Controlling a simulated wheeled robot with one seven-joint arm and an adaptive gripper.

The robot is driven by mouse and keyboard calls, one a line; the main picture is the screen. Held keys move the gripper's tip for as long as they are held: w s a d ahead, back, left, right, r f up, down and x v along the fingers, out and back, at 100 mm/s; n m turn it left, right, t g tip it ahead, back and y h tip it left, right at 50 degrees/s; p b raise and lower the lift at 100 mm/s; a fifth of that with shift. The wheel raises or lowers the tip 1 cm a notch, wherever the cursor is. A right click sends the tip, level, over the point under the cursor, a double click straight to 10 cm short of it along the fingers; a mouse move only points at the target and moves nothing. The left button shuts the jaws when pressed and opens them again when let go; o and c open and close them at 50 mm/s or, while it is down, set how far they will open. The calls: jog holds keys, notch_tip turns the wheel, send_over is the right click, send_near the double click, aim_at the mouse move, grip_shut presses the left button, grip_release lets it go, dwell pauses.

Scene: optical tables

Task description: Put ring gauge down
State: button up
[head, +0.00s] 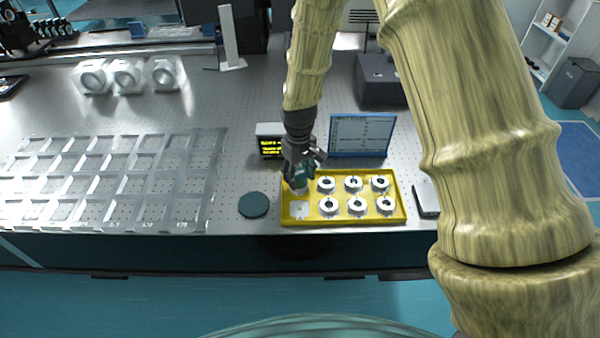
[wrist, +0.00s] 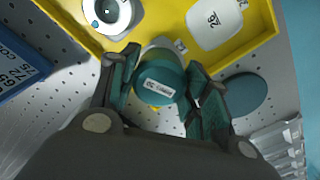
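My gripper (wrist: 160,80) has its two teal-padded fingers on either side of a teal round piece (wrist: 158,80) with a small white label. Both fingers appear to touch it. A pale metal part shows just beyond it; no ring opening is visible on it, so I cannot tell whether it is a ring gauge. In the head view my gripper (head: 300,178) is over the upper left corner of the yellow tray (head: 343,222). Several silver ring gauges (head: 353,183) sit in the tray. The lower left place (head: 299,210) shows only a white pad, marked 26 in the wrist view (wrist: 214,20).
A dark teal disc (head: 254,205) lies left of the tray. A small display (head: 270,141) and a blue-framed screen (head: 362,135) stand behind it. A clear compartment grid (head: 196,187) covers the table's left. A grey device (head: 426,198) lies right of the tray.

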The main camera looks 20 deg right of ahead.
aim_at(299, 172)
jog(key=o, duration=0.4)
jog(key=shift+c, duration=0.2)
notch_tip(299, 172, up, 12)
jog(key=b, duration=0.2)
jog(key=shift+r, duration=0.15)
dwell(1.4)
